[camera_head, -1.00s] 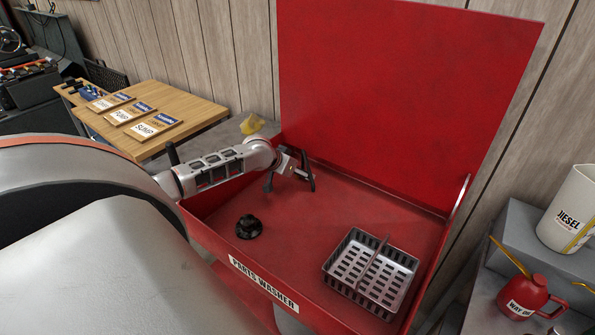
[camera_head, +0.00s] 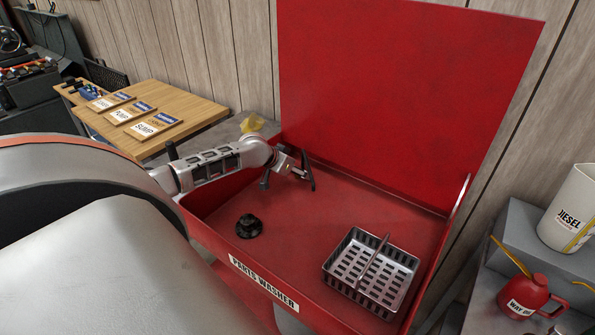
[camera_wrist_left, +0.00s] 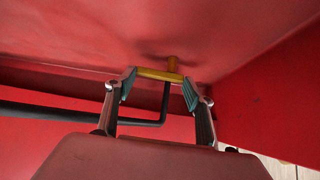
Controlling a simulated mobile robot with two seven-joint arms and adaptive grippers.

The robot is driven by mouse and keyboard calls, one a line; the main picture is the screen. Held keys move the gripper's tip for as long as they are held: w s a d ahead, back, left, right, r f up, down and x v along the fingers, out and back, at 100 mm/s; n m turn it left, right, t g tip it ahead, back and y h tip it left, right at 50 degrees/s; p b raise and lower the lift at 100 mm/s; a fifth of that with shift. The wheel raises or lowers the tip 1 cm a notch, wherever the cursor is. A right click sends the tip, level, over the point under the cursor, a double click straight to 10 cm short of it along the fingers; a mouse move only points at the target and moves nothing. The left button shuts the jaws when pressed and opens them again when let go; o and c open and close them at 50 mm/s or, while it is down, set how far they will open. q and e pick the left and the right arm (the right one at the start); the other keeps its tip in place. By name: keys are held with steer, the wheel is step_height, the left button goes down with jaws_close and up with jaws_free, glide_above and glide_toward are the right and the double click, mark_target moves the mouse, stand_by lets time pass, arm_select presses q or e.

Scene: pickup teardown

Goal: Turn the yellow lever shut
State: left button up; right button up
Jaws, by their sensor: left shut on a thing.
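The yellow lever (camera_wrist_left: 158,74) shows in the left wrist view as a bar by the red wall, with a short yellow stem behind it. My left gripper (camera_wrist_left: 159,88) has one finger at each end of the bar and is shut on it. A thin dark bent rod (camera_wrist_left: 164,105) passes just below the lever. In the head view my left gripper (camera_head: 289,185) is over the back left corner of the red parts washer (camera_head: 340,212); the lever cannot be made out there. My right gripper is in neither view.
A grey slotted basket (camera_head: 370,274) and a black round part (camera_head: 249,226) sit in the washer. Its red lid (camera_head: 400,90) stands open behind. A yellow object (camera_head: 251,124) lies beyond my arm. A red can (camera_head: 525,294) and a diesel container (camera_head: 570,215) stand at right.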

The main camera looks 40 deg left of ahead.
arm_select(q)
steer(key=shift+s+a+f+m+h+b, duration=0.1)
steer(key=shift+a+m+h+b, duration=0.05)
steer(key=shift+m+h+b, duration=0.35)
steer(key=shift+a+f+m+h+b, duration=0.15)
steer(key=shift+m+h+b, duration=0.15)
steer(key=shift+m+b, duration=0.25)
steer(key=shift+m+h+b, duration=0.25)
steer(key=shift+h+b, duration=0.05)
steer(key=shift+b, duration=0.25)
steer(key=shift+a+m+b, duration=0.1)
steer(key=shift+m+b, duration=0.2)
steer(key=shift+b, duration=0.25)
steer(key=m+h+b, duration=0.1)
steer(key=b, duration=0.1)
steer(key=m+g+h+b, duration=0.1)
steer(key=b, duration=0.1)
steer(key=shift+s+a+m, duration=0.2)
steer(key=shift+m, duration=0.1)
steer(key=shift+r+m+h+b, duration=0.1)
steer(key=shift+m+h+b, duration=0.3)
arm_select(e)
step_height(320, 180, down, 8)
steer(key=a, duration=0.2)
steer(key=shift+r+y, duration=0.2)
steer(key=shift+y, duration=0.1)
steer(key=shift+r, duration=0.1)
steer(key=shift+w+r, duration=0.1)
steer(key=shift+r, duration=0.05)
